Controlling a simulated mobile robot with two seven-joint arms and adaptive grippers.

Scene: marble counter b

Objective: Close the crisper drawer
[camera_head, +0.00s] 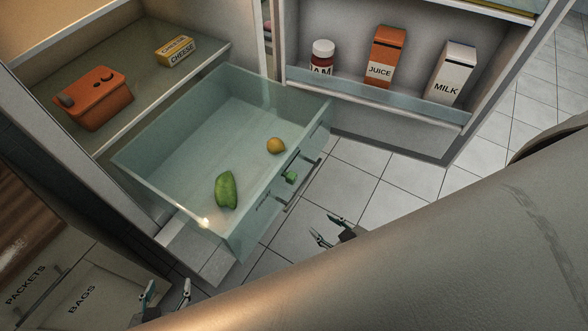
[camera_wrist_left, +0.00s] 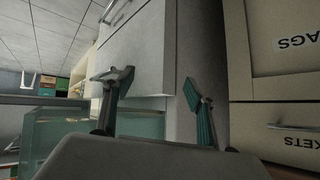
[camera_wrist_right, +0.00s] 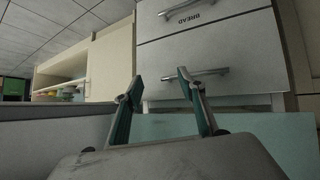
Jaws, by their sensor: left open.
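The crisper drawer (camera_head: 165,160) is a clear, bluish box pulled out of the fridge in the head view. A green pepper (camera_head: 227,189) and a lemon (camera_head: 276,146) lie inside it.
A shelf (camera_head: 175,88) above the drawer holds an orange container (camera_head: 95,98) and cheese (camera_head: 176,50). The open fridge door (camera_head: 385,137) holds jam (camera_head: 321,60), juice (camera_head: 385,58) and milk (camera_head: 451,74). Labelled cabinet drawers (camera_head: 95,290) are at lower left. Tiled floor (camera_head: 365,190) is clear.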

